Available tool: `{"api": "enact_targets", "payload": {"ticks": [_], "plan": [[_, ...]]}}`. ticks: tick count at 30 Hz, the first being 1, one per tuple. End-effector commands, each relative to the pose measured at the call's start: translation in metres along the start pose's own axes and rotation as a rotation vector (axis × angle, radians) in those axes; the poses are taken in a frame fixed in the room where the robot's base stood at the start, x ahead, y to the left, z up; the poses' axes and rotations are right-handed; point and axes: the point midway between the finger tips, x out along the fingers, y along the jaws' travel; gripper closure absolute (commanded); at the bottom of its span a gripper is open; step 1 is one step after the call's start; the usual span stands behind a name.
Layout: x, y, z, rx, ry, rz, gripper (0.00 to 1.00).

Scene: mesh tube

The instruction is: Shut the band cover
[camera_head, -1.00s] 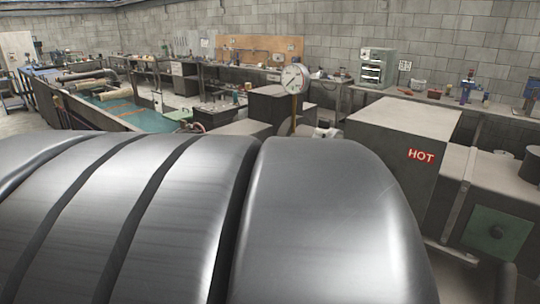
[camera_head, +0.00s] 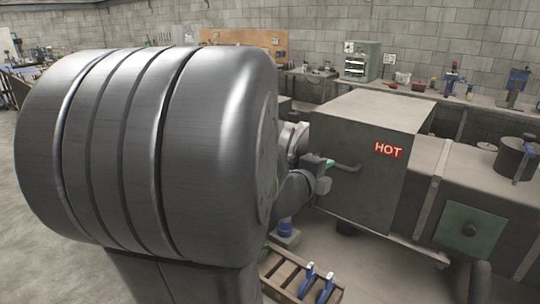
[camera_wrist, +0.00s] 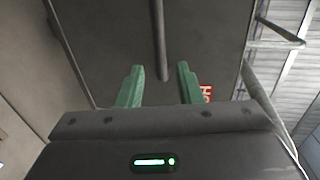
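The band cover appears to be the grey box (camera_head: 360,125) with a red HOT label, right of centre in the head view; I cannot tell how far open it stands. A dark bar handle (camera_head: 347,167) sticks out from its near face. My gripper (camera_head: 328,163) is beside that handle, partly hidden by my own arm. In the wrist view my gripper (camera_wrist: 160,86) has its two green fingers apart. The bar handle (camera_wrist: 159,40) runs down the cover's dark face (camera_wrist: 205,45) and ends in line with the gap between the fingers. Contact is not visible.
My large grey arm link fills the left of the head view. A grey machine housing with a green plate (camera_head: 470,228) stands to the right, with a pot (camera_head: 513,158) on top. A crate (camera_head: 283,278) with blue-handled tools is below. Benches line the back wall.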

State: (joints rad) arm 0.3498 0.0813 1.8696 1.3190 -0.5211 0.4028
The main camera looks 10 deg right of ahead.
Motion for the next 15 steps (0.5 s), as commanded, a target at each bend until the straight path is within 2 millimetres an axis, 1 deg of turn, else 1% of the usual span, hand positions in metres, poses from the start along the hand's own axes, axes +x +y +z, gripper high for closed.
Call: {"api": "enact_targets", "payload": {"ticks": [1,3,9,15], "plan": [[0.01,0.001,0.0,0.0,0.003,0.001,0.68],[0.022,0.001,0.0,-0.002,0.002,0.001,0.68],[0.054,0.001,0.0,-0.002,0.002,0.001,0.68],[0.074,0.0,0.0,-0.001,-0.001,0.0,0.68]]}}
